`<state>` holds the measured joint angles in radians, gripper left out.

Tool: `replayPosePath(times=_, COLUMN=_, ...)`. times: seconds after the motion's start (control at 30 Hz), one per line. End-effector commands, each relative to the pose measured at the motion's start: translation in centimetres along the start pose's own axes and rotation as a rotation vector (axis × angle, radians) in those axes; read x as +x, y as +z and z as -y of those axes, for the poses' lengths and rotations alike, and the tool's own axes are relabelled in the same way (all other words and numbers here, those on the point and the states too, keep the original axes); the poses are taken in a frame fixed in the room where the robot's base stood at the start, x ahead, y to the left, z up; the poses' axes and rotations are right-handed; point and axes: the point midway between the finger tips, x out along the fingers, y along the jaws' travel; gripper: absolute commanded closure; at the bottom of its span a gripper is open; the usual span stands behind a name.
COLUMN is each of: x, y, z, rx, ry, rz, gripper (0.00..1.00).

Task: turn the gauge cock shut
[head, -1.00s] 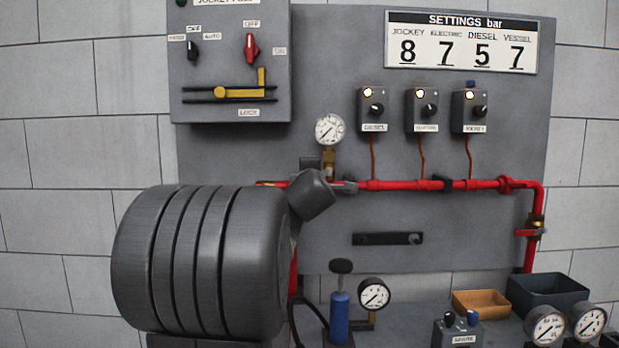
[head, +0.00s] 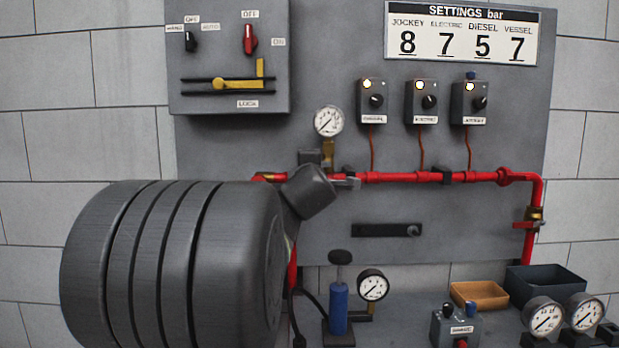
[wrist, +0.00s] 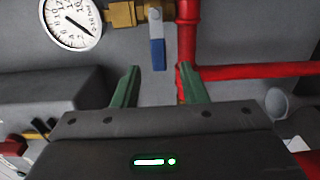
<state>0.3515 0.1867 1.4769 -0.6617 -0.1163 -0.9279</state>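The gauge cock is a brass fitting (wrist: 125,14) with a blue lever (wrist: 157,45), between the round white gauge (wrist: 72,20) and the red pipe (wrist: 188,45) in the wrist view. The lever lies crosswise to the brass body. My gripper (wrist: 159,69) is open, its two green fingers apart. The lever's free end shows in the gap between the fingertips; I cannot tell its depth, and no grip is seen. In the head view the brass cock (head: 328,152) sits under its gauge (head: 328,121); my arm's end hides the lever and fingers.
The red pipe (head: 400,177) runs along the grey panel close to my gripper. A control box (head: 228,60) is at upper left. Three small switch boxes (head: 421,101) are at right. A bench below holds a blue pump (head: 338,308), gauges and trays.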

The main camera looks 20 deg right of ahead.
Motion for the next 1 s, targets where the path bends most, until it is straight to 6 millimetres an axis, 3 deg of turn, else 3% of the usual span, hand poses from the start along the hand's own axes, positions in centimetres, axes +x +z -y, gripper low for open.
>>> replayPosePath(times=0.3, x=-6.3, y=0.0, z=-0.2, rx=-0.001, ry=0.001, rz=0.000, gripper=0.61)
replayPosePath(times=0.5, x=-9.0, y=0.0, z=-0.2, rx=0.000, ry=0.001, rz=0.001, gripper=0.61)
replayPosePath(times=0.7, x=-10.1, y=0.0, z=0.0, rx=0.000, ry=0.000, rz=0.000, gripper=0.61)
replayPosePath(times=1.0, x=-10.2, y=0.0, z=0.0, rx=0.000, ry=0.000, rz=0.000, gripper=0.61)
